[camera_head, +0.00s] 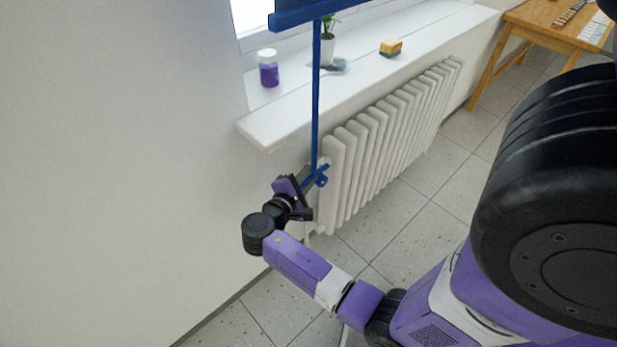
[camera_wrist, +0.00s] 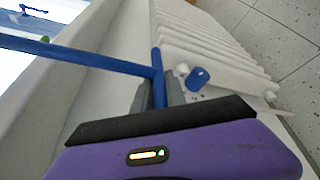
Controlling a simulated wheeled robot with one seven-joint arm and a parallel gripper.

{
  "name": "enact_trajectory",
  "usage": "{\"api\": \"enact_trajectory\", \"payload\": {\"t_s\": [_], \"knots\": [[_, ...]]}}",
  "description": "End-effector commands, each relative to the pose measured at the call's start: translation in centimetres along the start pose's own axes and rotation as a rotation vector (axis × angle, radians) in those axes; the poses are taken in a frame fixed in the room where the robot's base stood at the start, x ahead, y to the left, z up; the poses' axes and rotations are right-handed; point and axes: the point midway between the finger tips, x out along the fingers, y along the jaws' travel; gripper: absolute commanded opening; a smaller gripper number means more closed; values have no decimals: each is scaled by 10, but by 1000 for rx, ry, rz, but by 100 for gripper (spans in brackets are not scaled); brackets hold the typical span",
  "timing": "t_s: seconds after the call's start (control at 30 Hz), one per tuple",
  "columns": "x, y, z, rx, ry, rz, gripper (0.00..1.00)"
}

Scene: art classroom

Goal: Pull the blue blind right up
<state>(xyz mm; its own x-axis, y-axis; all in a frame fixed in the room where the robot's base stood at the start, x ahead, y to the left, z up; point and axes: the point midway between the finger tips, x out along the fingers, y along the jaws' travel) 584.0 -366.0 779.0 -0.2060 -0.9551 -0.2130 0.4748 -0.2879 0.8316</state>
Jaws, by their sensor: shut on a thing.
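The blue blind (camera_head: 300,13) shows only as its bottom bar at the top of the head view, in front of the window. A long blue pull rod (camera_head: 316,100) hangs from it past the sill, with a short blue crosspiece at its lower end. My gripper (camera_head: 311,179) is shut on that lower end, beside the radiator. In the wrist view the gripper fingers (camera_wrist: 162,92) close around the blue piece, and the rod (camera_wrist: 85,58) runs off to the left. A blue knob end (camera_wrist: 199,77) sticks out to the right of the fingers.
A white radiator (camera_head: 390,125) stands just right of my gripper, under the white windowsill (camera_head: 375,72). A wooden table (camera_head: 550,27) stands at the back right. Bare wall lies left.

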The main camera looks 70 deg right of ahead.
Motion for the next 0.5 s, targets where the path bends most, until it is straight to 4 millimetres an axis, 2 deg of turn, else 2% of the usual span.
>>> {"api": "enact_trajectory", "payload": {"t_s": [0.03, 0.2, 0.5], "knots": [[-2, 12, 15, -3, -15, -8, 0], [-7, 30, 27, -2, -15, -9, 0], [-8, 37, 31, -3, -16, -10, 0]]}}
